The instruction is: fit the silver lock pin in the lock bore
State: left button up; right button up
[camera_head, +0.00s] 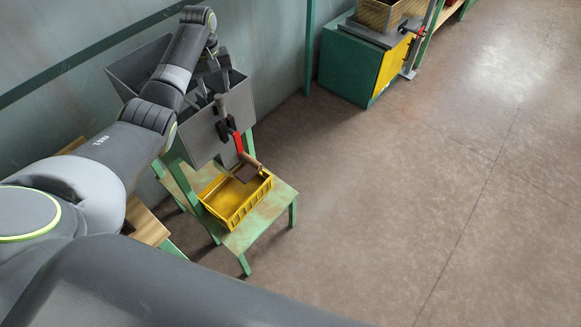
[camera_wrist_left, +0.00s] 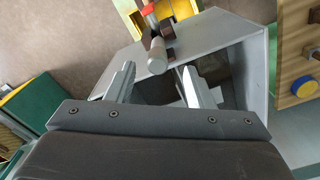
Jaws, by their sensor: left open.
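My left gripper (camera_head: 216,82) is over the grey metal hopper (camera_head: 238,96). In the left wrist view its two fingers (camera_wrist_left: 157,72) stand apart with nothing between their tips. A short grey cylinder with a rounded end (camera_wrist_left: 157,56) shows just beyond and between the fingertips, at the hopper's near wall; it also shows in the head view (camera_head: 220,106). I cannot tell whether it is the silver lock pin or part of the sorter. No lock bore can be made out. My right gripper is not in view.
A red lever (camera_head: 237,140) with dark parts hangs at the hopper's front. Below it a yellow crate (camera_head: 236,208) stands on a green-framed table (camera_head: 272,212). A green and yellow machine (camera_head: 362,64) stands at the back. The floor to the right is clear.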

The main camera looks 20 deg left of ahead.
pick_arm(q)
notch_tip(320, 180, up, 5)
jog(key=shift+d+r, duration=0.15)
jog(key=shift+r, duration=0.2)
notch_tip(320, 180, up, 5)
jog(key=s+d+f+b, duration=0.2)
jog(key=d+f+b, duration=0.2)
jog(key=d+f, duration=0.4)
jog(key=s+d+f+m+b, duration=0.1)
jog(key=s+d+f+b, duration=0.2)
jog(key=d+f, duration=0.6)
jog(key=s+d+f+b, duration=0.3)
jog(key=d+f, duration=0.6)
jog(key=f, duration=0.5)
jog(key=shift+s+f+b, duration=0.2)
jog(key=shift+f+b, duration=0.1)
jog(key=shift+b, duration=0.6)
